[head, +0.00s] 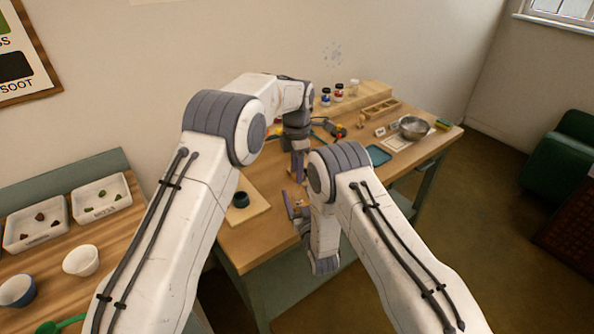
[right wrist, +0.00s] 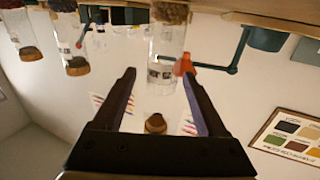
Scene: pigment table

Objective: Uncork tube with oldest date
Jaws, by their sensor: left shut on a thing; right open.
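In the right wrist view, which looks upside down, a clear glass tube (right wrist: 165,50) stands between my open right gripper's fingers (right wrist: 158,85). It has a small label too blurred to read and brown matter at the picture's top end. A brown cork (right wrist: 155,123) lies in line with its other end; I cannot tell whether it is seated. Two more corked tubes (right wrist: 70,40) (right wrist: 22,35) stand to the left. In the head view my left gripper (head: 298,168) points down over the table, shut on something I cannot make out. My right gripper (head: 294,208) is close below it in the picture.
A teal rod (right wrist: 222,70) and an orange piece (right wrist: 183,65) are close beside the tube. On the table are a board with a dark pot (head: 241,199), a teal tray (head: 378,155), a metal bowl (head: 413,127) and several jars (head: 339,92). White trays (head: 100,196) stand at left.

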